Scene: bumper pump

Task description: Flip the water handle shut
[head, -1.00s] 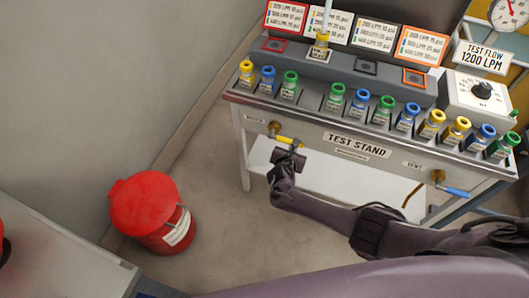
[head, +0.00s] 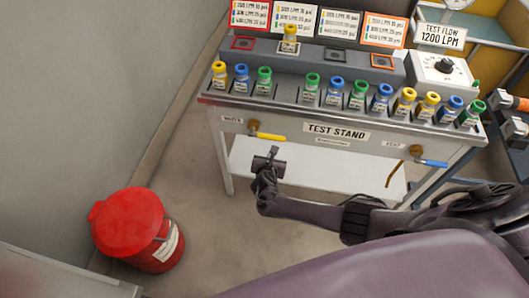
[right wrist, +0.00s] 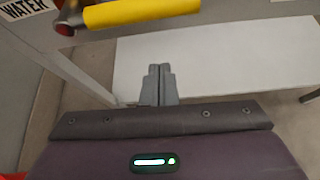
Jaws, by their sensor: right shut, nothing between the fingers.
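My left gripper is out of view.
The test stand (head: 375,143) carries a row of coloured bottles. A blue vent handle (head: 432,163) sits at its right. A white lower shelf (head: 325,180) lies behind my gripper. A red bin (head: 135,228) stands on the floor at left, with open floor between.

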